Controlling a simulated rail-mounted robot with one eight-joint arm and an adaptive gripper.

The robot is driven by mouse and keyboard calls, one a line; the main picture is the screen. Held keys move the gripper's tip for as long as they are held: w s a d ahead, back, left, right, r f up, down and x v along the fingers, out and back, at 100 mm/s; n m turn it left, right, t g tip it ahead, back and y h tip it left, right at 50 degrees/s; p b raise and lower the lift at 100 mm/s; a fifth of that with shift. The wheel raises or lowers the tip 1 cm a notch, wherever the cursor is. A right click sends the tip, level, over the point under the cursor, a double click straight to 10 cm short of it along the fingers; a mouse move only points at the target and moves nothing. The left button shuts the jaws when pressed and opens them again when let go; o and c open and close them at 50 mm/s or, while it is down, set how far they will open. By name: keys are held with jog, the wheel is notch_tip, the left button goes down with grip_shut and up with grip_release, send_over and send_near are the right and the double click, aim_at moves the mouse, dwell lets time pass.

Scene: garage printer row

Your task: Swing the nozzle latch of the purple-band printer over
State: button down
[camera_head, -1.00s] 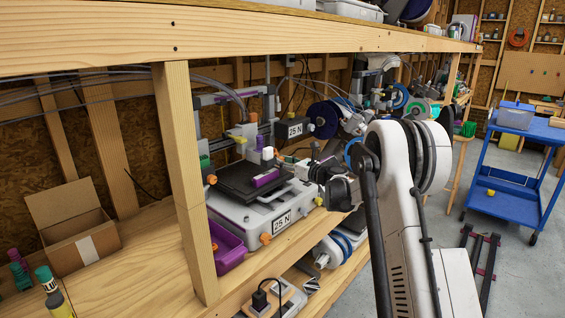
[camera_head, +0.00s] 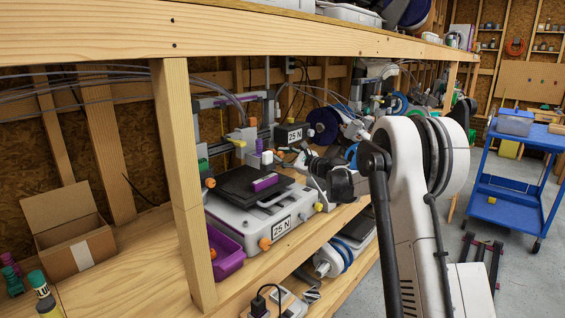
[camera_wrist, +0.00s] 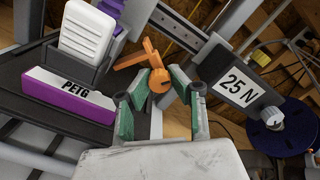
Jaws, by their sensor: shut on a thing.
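The printer (camera_head: 240,215) with a purple band stands on the wooden bench in the head view, with a dark bed on its light base. The purple PETG label (camera_wrist: 68,97) is on the bed's edge in the wrist view. An orange latch (camera_wrist: 159,82) with a lever pointing up-left sits between my fingertips. My gripper (camera_wrist: 160,92) has green-padded fingers on either side of the latch and is shut on it. In the head view my gripper (camera_head: 302,159) is at the right of the print head, too small to show its grip.
A dark box marked 25 N (camera_wrist: 240,86) is just right of the fingers, with a dark blue spool (camera_wrist: 285,125) beyond. A wooden post (camera_head: 184,185) stands left of the printer, beside a purple bin (camera_head: 226,255). A blue cart (camera_head: 505,185) stands on the floor at right.

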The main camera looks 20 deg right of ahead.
jog(key=n, duration=0.1)
jog(key=r+n, duration=0.1)
jog(key=n, duration=0.1)
jog(key=shift+s+a+r+n+b, duration=0.25)
jog(key=shift+s+a+n+b, duration=0.05)
jog(key=shift+a, duration=0.1)
jog(key=shift+s+a+r+n, duration=0.2)
jog(key=shift+a+r+n, duration=0.1)
jog(key=shift+n, duration=0.6)
jog(key=shift+s+a+r+n, duration=0.15)
jog(key=shift+a+r+n, duration=0.15)
jog(key=shift+n, duration=0.6)
jog(key=c, duration=1.5)
grip_release()
jog(key=shift+c, duration=0.2)
jog(key=shift+s, duration=0.1)
jog(key=v, duration=1.2)
